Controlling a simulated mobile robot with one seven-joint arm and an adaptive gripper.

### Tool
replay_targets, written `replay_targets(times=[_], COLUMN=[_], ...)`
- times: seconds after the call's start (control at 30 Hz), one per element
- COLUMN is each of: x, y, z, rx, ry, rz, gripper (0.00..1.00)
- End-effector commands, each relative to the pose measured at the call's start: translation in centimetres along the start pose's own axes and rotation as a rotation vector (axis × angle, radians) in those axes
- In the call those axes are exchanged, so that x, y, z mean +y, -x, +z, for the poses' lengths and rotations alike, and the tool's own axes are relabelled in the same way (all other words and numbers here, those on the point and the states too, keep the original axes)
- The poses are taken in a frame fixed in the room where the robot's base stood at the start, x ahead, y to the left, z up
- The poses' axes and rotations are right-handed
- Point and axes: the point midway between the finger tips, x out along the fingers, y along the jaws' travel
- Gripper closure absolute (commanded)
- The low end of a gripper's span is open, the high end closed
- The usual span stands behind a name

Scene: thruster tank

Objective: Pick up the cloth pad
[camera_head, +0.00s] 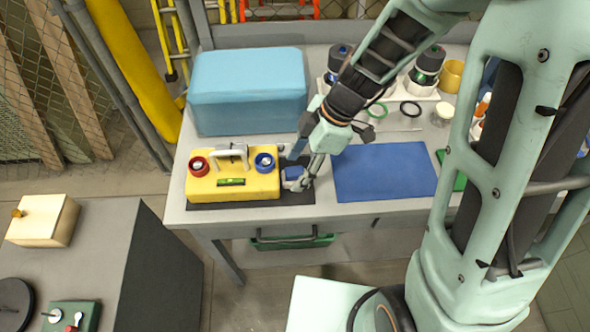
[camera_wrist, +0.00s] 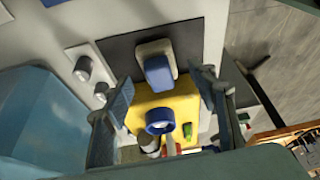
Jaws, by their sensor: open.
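A small block-like pad, blue on top with a cream part beside it, is likely the cloth pad (camera_wrist: 157,66); it lies on a dark mat (camera_wrist: 120,50). In the head view the pad (camera_head: 292,174) is right of the yellow case (camera_head: 232,190), partly hidden by my gripper (camera_head: 302,166). In the wrist view my gripper (camera_wrist: 165,98) is open, its two fingers well apart with nothing held. The yellow case (camera_wrist: 178,105) shows between and beyond the fingers, and the pad lies just above it in the picture. I cannot tell the fingers' height over the pad.
A large light-blue box (camera_head: 248,90) stands behind the yellow case. A blue flat mat (camera_head: 385,172) lies to the right. The case has a white handle (camera_head: 230,150), a red ring (camera_head: 198,166) and a blue ring (camera_head: 264,162). Dark cylinders and rings stand at the back right.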

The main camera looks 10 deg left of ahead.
Motion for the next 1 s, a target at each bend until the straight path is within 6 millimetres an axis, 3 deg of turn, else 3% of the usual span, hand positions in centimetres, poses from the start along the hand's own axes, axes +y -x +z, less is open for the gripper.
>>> replay_targets(times=[0.17, 0.43, 0.83, 1.0], x=[-0.1, 0.0, 0.0, 0.0], y=[-1.9, -2.0, -2.0, -2.0], z=[0.0, 0.1, 0.1, 0.0], rx=[0.000, -0.001, -0.001, -0.001], ry=[-0.002, -0.001, -0.001, -0.001], rz=[-0.003, 0.000, 0.000, 0.000], gripper=[0.47, 0.47, 0.91, 0.92])
